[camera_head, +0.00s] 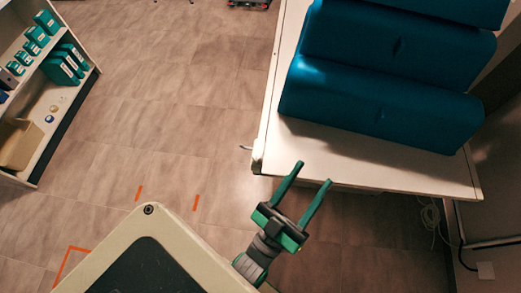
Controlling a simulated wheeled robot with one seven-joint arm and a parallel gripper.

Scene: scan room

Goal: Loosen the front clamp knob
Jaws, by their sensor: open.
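A small pale fitting (257,157) sits at the left edge of the white table (400,170), near its front corner. A thin stub (245,147) sticks out from it to the left. It may be the front clamp with its knob, but it is too small to tell. My gripper (313,174) has two long green fingers spread apart, with nothing between them. It is to the right of the fitting and appears over or close to the table's front edge. I cannot tell its height above the table. The gripper is apart from the fitting in the picture.
Large blue padded blocks (380,112) lie on the table. A shelf (75,118) with green boxes stands at the left. The tiled floor (180,110) between is clear, with orange tape marks (196,202). A cable (431,213) hangs by the right wall.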

